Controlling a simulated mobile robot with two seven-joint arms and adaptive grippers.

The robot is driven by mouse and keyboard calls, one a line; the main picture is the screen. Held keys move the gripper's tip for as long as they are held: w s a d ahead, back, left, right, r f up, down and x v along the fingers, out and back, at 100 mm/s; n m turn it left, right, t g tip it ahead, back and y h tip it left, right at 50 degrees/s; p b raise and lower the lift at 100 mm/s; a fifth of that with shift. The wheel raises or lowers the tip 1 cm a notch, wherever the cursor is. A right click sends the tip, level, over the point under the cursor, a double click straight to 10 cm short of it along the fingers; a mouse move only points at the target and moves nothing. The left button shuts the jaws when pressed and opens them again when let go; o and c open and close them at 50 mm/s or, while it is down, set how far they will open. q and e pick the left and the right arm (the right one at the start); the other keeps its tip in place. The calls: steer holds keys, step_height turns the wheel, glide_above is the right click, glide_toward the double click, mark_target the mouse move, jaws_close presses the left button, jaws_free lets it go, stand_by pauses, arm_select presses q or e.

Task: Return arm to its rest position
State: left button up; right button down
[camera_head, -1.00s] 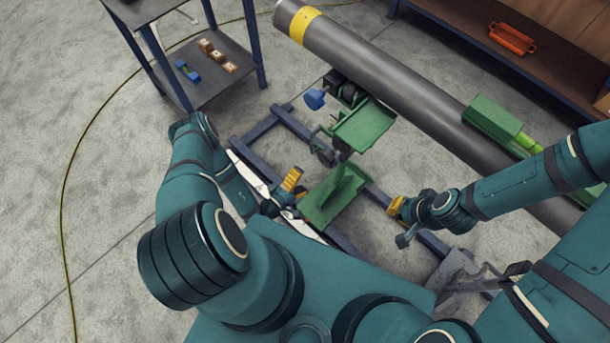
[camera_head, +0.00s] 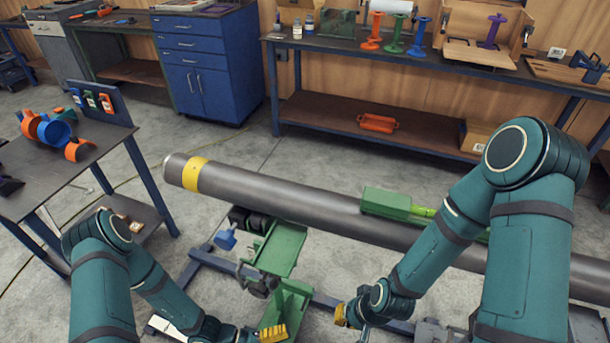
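My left arm comes in from the lower left, and its gripper (camera_head: 268,334) with yellow finger pads is at the bottom edge, beside the green trays of the pipe stand; it is partly cut off. My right arm comes in from the right, bent at the elbow. Its gripper (camera_head: 343,316) with a yellow pad points left, low in front of the pipe. No object shows in either gripper, but the finger gaps are too small to judge. The grey pipe (camera_head: 290,205) with a yellow band (camera_head: 195,174) lies across the middle, behind both grippers.
A green tool (camera_head: 386,203) sits on the pipe. The stand has a green tray (camera_head: 280,247) and a blue knob (camera_head: 225,238). A table (camera_head: 38,185) with orange and blue clamps stands at left. A workbench (camera_head: 400,56) and blue cabinet (camera_head: 208,62) line the back. Floor behind the pipe is clear.

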arm_select(q)
steer(key=w+a+r+m+t+y, duration=0.3)
steer(key=w+r+m+y, duration=0.1)
steer(key=r+y, duration=0.5)
steer(key=shift+w+a+m+t+y, duration=0.4)
steer(key=shift+w, duration=0.4)
steer(key=shift+f, duration=0.1)
steer(key=shift+c, duration=0.3)
stand_by(1.6)
